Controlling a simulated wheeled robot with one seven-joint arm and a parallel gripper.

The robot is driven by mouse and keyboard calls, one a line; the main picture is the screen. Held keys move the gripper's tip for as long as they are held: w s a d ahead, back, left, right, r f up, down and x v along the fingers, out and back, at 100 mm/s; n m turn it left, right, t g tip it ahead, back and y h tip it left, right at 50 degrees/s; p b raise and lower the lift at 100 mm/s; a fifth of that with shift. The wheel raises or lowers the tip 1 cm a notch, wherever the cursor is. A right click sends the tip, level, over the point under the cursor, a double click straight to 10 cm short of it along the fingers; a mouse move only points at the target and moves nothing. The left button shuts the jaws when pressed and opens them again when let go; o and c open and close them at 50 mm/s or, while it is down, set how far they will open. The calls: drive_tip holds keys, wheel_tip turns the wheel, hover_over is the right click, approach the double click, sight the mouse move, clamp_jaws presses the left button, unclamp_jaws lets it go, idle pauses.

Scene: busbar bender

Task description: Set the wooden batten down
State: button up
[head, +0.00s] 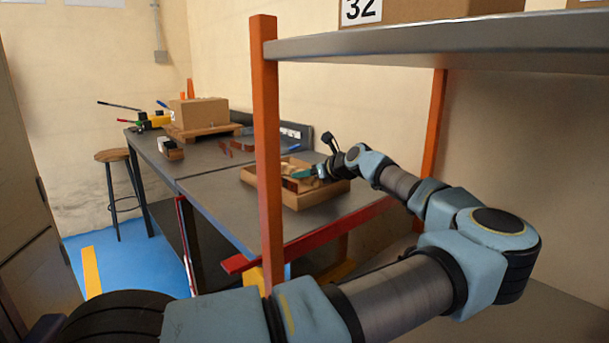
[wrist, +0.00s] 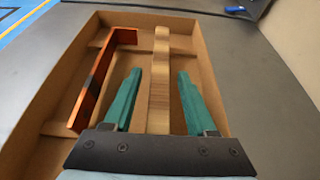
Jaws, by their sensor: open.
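The wooden batten (wrist: 160,80) lies lengthwise in a shallow cardboard box (wrist: 213,75), seen in the wrist view. My gripper (wrist: 160,78) is open, with one teal finger on each side of the batten and a visible gap on both sides. Whether the batten's near end touches anything under the gripper body is hidden. An orange-brown bent bar (wrist: 100,80) lies left of my left finger in the same box. In the head view the box (head: 315,205) sits on the grey bench, and my gripper (head: 305,172) reaches into it.
An orange shelf post (head: 265,150) and a grey shelf (head: 430,45) stand close to my arm. A red beam (head: 310,233) runs along the bench front. Farther left on the bench are a carton (head: 200,115) on a pallet and a green-yellow tool (head: 153,120).

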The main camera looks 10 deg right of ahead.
drive_tip(key=v, duration=1.1)
drive_tip(key=shift+r, duration=0.1)
drive_tip(key=shift+s, duration=0.1)
